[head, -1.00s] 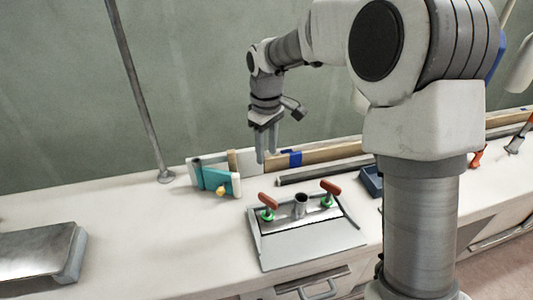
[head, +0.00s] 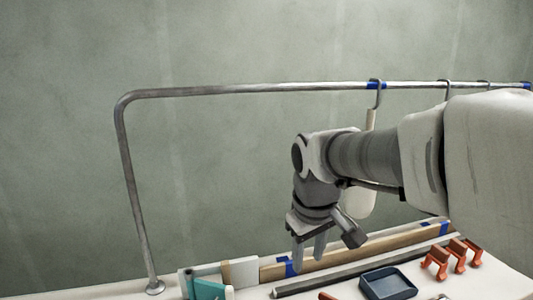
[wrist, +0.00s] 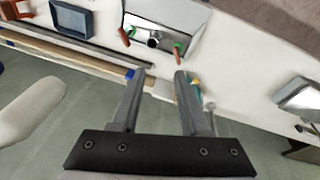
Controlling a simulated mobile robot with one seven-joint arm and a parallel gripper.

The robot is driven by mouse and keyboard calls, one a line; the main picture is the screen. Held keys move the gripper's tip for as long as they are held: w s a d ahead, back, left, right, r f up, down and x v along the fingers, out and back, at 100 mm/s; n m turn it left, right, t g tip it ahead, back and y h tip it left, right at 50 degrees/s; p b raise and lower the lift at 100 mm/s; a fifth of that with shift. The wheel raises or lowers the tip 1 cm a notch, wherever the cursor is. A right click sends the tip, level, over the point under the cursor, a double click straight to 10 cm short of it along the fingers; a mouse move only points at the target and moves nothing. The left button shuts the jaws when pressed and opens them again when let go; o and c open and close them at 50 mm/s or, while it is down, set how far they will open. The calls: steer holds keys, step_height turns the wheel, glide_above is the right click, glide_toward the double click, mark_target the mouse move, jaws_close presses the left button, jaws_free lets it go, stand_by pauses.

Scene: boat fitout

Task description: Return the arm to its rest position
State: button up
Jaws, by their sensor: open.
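My gripper (head: 308,256) hangs over the back of the bench in the head view, pointing down. Its two fingers are apart with nothing between them. In the wrist view my gripper (wrist: 160,80) also shows open and empty. It is above the bench and touches nothing that I can see. My arm reaches in from the right of the head view.
A metal rail (head: 240,90) with hooks and a hanging pale object (head: 362,190) stands behind the arm. Below are a blue tray (head: 388,284), orange clamps (head: 450,256), a teal item (head: 208,289) and wooden strips (head: 350,250). A metal plate with red-handled fittings (wrist: 158,38) shows in the wrist view.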

steer(key=s+d+r+m+t+p, duration=0.1)
steer(key=s+d+m, duration=0.2)
steer(key=s, duration=0.4)
steer(key=s+d+r+m+t+p, duration=0.1)
steer(key=s+d+r+m+t, duration=0.1)
steer(key=s, duration=0.5)
steer(key=shift+s+d+m, duration=0.25)
steer(key=shift+d+m, duration=0.15)
steer(key=shift+d, duration=0.25)
steer(key=shift+d+r, duration=0.1)
steer(key=shift+d, duration=0.1)
